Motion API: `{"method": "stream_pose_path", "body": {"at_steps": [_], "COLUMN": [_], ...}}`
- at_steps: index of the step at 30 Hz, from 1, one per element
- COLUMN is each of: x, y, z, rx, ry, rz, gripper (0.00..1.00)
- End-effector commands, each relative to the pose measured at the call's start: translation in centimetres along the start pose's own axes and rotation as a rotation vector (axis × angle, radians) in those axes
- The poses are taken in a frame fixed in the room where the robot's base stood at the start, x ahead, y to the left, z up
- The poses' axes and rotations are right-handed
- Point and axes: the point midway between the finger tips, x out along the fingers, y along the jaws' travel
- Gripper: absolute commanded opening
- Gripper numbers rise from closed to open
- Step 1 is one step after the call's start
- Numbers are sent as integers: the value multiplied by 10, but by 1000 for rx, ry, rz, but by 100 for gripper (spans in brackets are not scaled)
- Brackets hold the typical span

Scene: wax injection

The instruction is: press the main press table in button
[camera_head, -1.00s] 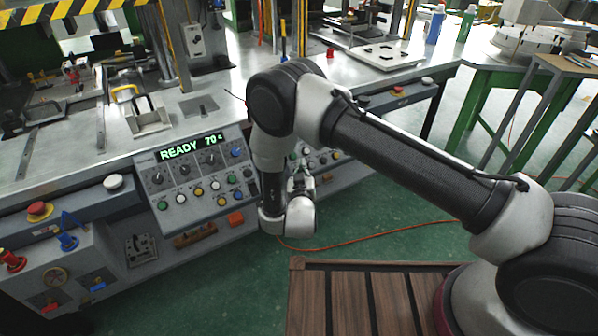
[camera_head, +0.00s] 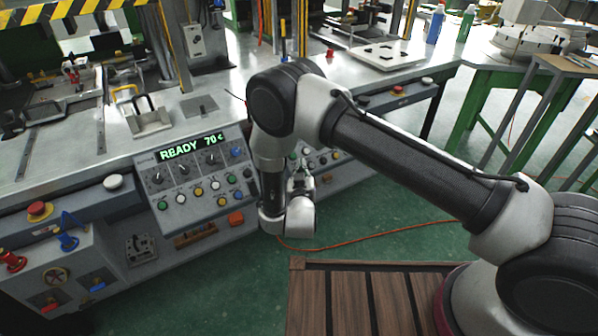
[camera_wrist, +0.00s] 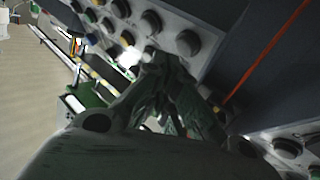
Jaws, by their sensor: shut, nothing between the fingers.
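The grey control panel (camera_head: 198,178) has a lit green display (camera_head: 190,146) reading "READY 70", with rows of knobs and coloured buttons below it. I cannot tell by label which button is the table-in one. My gripper (camera_head: 301,176) is at the panel's right, close to a second group of buttons (camera_head: 325,158), partly hidden by my arm. In the wrist view my gripper (camera_wrist: 160,62) is shut and empty, its fingertips close to a row of round buttons (camera_wrist: 187,42). Whether they touch is unclear.
A red mushroom button (camera_head: 38,209) and a white button (camera_head: 113,182) sit on the left ledge. The press bench (camera_head: 150,118) lies behind the panel. An orange cable (camera_head: 385,232) crosses the green floor. A wooden slatted platform (camera_head: 345,295) is in front.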

Motion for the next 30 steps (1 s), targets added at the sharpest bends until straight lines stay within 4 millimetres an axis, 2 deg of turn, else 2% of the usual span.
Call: {"method": "stream_pose_path", "body": {"at_steps": [30], "x": [6], "y": [-4], "z": [4], "rx": [0], "ry": [0], "rz": [0], "gripper": [0]}}
